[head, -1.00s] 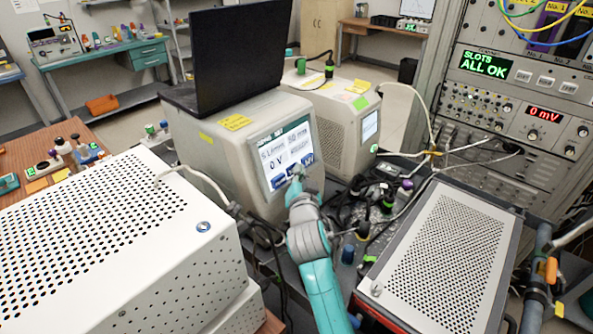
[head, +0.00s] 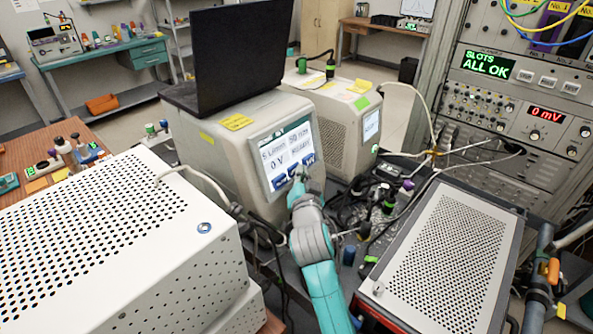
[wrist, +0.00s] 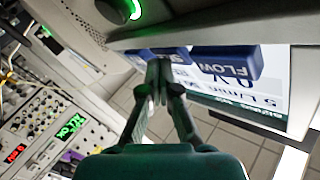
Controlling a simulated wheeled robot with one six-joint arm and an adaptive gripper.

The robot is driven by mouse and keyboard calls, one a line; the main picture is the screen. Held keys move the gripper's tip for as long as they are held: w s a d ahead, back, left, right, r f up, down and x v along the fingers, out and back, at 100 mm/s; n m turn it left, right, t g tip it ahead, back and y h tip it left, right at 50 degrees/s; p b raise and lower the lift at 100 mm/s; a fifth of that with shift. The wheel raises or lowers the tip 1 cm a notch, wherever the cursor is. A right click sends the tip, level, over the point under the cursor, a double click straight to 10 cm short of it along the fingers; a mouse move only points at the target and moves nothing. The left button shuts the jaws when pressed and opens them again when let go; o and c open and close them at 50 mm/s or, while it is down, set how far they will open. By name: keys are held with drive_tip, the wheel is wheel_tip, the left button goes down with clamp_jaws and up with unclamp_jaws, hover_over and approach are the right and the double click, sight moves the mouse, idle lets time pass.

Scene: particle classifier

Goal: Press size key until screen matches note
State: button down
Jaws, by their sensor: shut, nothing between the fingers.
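The classifier's screen (head: 287,150) faces my gripper and shows "5 L/min" and "0 V"; the top right value is too blurred to read surely. A row of blue keys lies along its lower edge. In the wrist view one key reads "FLOW" (wrist: 230,63). The key beside it, starting with "S" (wrist: 172,54), is partly hidden by my fingertips. A yellow note (head: 236,122) lies on top of the classifier, its writing too small to read. My gripper (head: 299,177) is shut and empty, just in front of the middle key; it also shows in the wrist view (wrist: 158,70). Contact cannot be told.
A black laptop (head: 235,55) stands on the classifier. A second beige instrument (head: 335,115) is behind it. Perforated metal boxes stand at left (head: 110,220) and right (head: 450,255). Cables and dark fittings (head: 375,195) crowd the space right of my arm.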

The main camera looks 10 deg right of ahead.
drive_tip(key=shift+s+d+f, duration=0.35)
drive_tip(key=shift+s+f, duration=0.1)
drive_tip(key=shift+s, duration=0.15)
drive_tip(key=shift+s+d+r, duration=0.4)
drive_tip(key=shift+s+d, duration=0.2)
drive_tip(key=shift+s, duration=0.15)
drive_tip(key=shift+s+d+r, duration=0.35)
drive_tip(key=shift+s+d, duration=0.1)
drive_tip(key=shift+s, duration=0.25)
drive_tip(key=shift+s+d+r, duration=0.3)
drive_tip(key=shift+s+d, duration=0.2)
drive_tip(key=shift+s, duration=0.15)
